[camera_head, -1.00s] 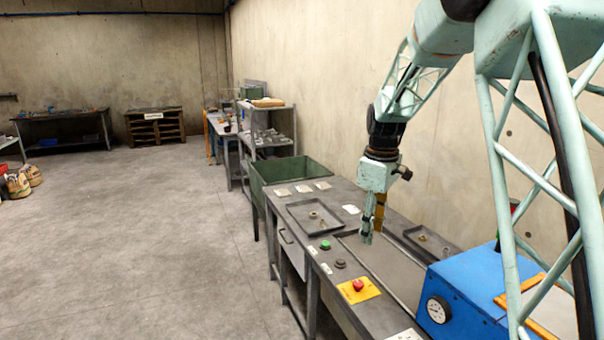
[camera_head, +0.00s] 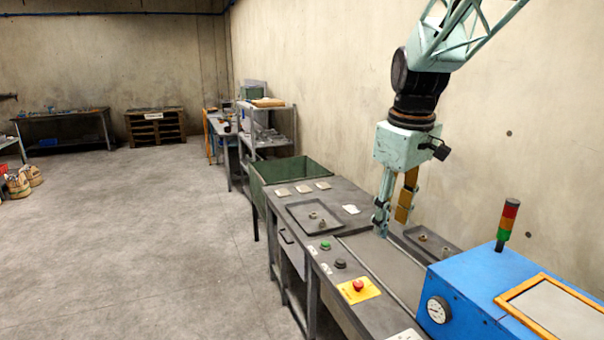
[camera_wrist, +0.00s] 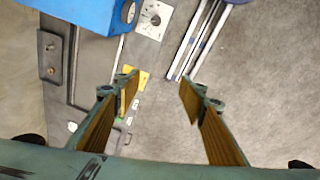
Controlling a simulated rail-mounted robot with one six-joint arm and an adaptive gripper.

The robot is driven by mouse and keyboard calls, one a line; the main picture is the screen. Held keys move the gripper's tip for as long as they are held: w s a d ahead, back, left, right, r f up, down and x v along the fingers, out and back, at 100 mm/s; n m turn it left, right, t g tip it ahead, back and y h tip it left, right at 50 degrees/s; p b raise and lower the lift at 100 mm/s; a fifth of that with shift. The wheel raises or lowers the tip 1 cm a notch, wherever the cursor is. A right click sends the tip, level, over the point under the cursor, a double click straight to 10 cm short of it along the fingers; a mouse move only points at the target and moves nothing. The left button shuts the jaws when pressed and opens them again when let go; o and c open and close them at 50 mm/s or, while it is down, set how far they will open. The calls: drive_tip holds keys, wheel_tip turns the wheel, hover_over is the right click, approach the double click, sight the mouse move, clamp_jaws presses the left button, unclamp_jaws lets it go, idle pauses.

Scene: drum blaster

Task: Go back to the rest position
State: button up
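My gripper (camera_head: 391,226) hangs fingers-down over the dark workbench (camera_head: 375,265), between two trays in the head view. Its two fingers stand apart with nothing between them. In the wrist view the gripper (camera_wrist: 160,86) also shows wide open, with tan pads on the inner faces. The left tray (camera_head: 301,212) holds small metal parts (camera_head: 317,217). The right tray (camera_head: 446,247) is partly hidden behind the bench machine and holds a small part (camera_head: 423,238).
A blue machine (camera_head: 465,285) with a gauge and a signal tower (camera_head: 508,222) stands at the bench's near end. A red stop button (camera_head: 358,285) sits on a yellow plate at the front edge. A green bin (camera_head: 290,172) adjoins the far end.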

drive_tip(key=s+r+m+t, duration=0.1)
drive_tip(key=s+r+m, duration=0.15)
drive_tip(key=s, duration=0.65)
drive_tip(key=s+r+m, duration=0.1)
drive_tip(key=s+r, duration=0.2)
drive_tip(key=s, duration=0.6)
drive_tip(key=s+f+m, duration=0.1)
drive_tip(key=s+m, duration=0.1)
drive_tip(key=s, duration=0.8)
drive_tip(key=s+f+m+t, duration=0.1)
drive_tip(key=s+m, duration=0.1)
drive_tip(key=s, duration=0.8)
drive_tip(key=shift+s+f, duration=0.25)
drive_tip(key=shift+f, duration=0.05)
